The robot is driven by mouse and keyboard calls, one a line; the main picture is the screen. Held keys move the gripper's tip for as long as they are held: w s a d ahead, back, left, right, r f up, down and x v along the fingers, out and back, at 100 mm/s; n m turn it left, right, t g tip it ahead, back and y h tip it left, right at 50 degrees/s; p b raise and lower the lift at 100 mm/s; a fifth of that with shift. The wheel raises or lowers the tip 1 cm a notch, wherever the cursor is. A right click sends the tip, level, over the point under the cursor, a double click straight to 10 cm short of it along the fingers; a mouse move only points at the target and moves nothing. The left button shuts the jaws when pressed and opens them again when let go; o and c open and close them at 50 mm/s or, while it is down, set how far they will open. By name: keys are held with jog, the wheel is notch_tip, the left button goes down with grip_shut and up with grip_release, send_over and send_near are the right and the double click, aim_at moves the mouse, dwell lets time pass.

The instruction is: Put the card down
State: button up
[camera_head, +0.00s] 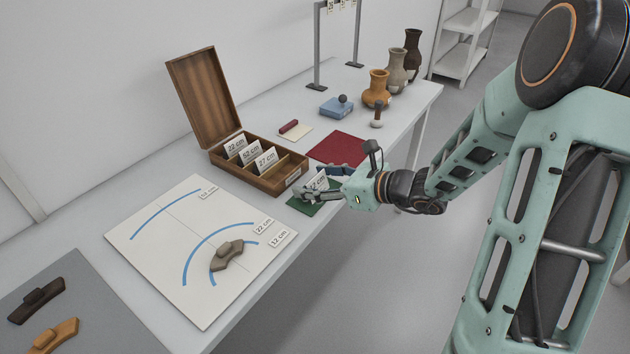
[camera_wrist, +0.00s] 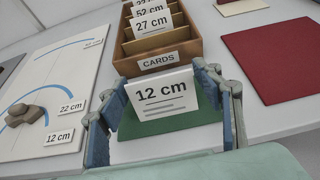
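The white card reading "12 cm" (camera_wrist: 160,92) stands upright over the green mat (camera_wrist: 172,133), with its printed face toward the wrist camera. In the head view the card (camera_head: 316,183) shows above the green mat (camera_head: 298,206) at the table's front edge. My gripper (camera_wrist: 160,85) has one finger at each side edge of the card. The fingers are spread about the card's width and appear to touch both edges. I cannot tell whether the card's bottom edge touches the mat.
The wooden card box (camera_head: 271,184) stands open just behind, holding several cards. A white board (camera_head: 150,262) with blue arcs and a sherd (camera_head: 227,257) lies to the left. A red mat (camera_head: 338,147) lies behind right. Pots stand farther back.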

jog(key=shift+o, duration=0.4)
jog(key=shift+r, duration=0.3)
jog(key=p+v, duration=0.3)
jog(key=v, duration=0.9)
